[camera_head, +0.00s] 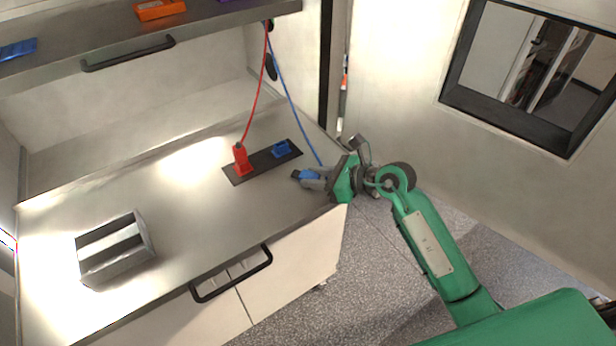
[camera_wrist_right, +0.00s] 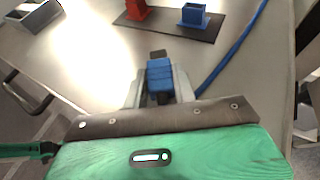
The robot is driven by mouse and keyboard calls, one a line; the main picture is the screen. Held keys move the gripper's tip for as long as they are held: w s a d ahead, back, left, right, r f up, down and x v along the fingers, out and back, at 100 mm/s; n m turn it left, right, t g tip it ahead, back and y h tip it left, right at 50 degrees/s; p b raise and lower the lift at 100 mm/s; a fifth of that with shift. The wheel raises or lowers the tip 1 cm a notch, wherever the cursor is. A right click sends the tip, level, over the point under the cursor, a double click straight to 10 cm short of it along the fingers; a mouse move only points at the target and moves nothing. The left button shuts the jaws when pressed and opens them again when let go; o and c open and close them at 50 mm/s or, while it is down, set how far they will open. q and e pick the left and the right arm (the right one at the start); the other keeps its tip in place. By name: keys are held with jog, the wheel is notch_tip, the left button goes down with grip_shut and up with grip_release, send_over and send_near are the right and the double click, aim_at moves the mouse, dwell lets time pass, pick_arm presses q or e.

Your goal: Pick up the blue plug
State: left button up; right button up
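The blue plug (camera_head: 308,174) is between the fingers of my right gripper (camera_head: 305,178), at the right end of the metal worktop. In the right wrist view, the blue plug (camera_wrist_right: 160,75) fills the space between the fingertips of my right gripper (camera_wrist_right: 160,82), which look closed on its sides. A dark tip sticks out beyond it. I cannot tell whether the plug touches the worktop. Its blue cable (camera_head: 296,108) runs up to the back wall and also shows in the wrist view (camera_wrist_right: 240,45). My left gripper is not in view.
A dark strip (camera_head: 262,165) on the worktop (camera_head: 190,215) holds a red plug (camera_head: 241,160) with a red cable and an empty-looking blue socket (camera_head: 281,149). A metal tray (camera_head: 115,248) stands at the left. A shelf (camera_head: 100,60) hangs above the back.

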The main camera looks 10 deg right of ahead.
aim_at(315, 177)
jog(key=c, duration=0.3)
jog(key=shift+c, duration=0.2)
jog(key=shift+r, duration=0.15)
notch_tip(315, 177, up, 20)
jog(key=b, duration=0.4)
jog(key=shift+b, duration=0.4)
